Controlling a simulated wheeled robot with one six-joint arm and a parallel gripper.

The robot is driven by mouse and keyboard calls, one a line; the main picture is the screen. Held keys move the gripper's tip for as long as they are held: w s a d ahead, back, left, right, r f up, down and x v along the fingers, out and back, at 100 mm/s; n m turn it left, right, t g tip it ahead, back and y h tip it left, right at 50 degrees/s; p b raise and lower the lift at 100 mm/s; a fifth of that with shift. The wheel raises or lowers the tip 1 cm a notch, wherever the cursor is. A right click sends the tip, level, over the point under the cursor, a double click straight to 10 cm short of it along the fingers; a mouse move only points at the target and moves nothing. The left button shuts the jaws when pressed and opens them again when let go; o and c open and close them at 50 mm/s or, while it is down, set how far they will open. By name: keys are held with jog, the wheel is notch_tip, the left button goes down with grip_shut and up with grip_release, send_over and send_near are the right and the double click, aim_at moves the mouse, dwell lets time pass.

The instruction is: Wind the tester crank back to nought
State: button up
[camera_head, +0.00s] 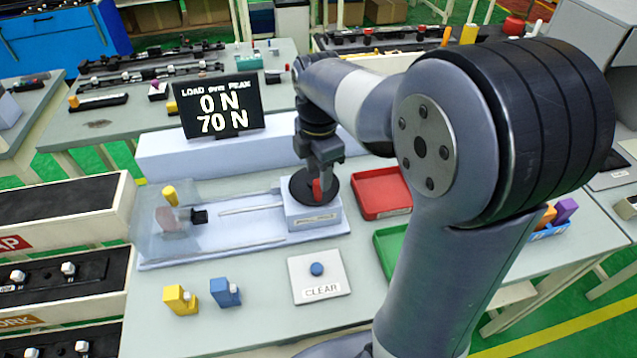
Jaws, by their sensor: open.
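The tester (218,238) lies on the table with a clear cover over its left end. Its crank is a black disc (298,187) with a red handle (318,190) on a grey block at the right end. My gripper (322,185) points down over the disc, with its fingers at the red handle. The jaws are open; I cannot tell whether a finger touches the handle. The display (221,106) behind reads "LOAD over PEAK", 0 N over 70 N.
A CLEAR button plate (319,279), a yellow clip (180,299) and a blue clip (225,292) sit in front. A red tray (381,193) and a green tray (388,252) lie right of the tester. Black bins (65,205) stand left. My arm covers the right side.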

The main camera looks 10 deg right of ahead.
aim_at(318, 182)
notch_tip(318, 182, up, 5)
jog(key=shift+r, duration=0.2)
jog(key=shift+f, duration=0.1)
notch_tip(318, 182, down, 11)
jog(key=shift+r, duration=0.1)
jog(key=shift+a+m, duration=0.1)
jog(key=shift+m, duration=0.2)
dwell(0.3)
jog(key=shift+r, duration=0.1)
dwell(0.3)
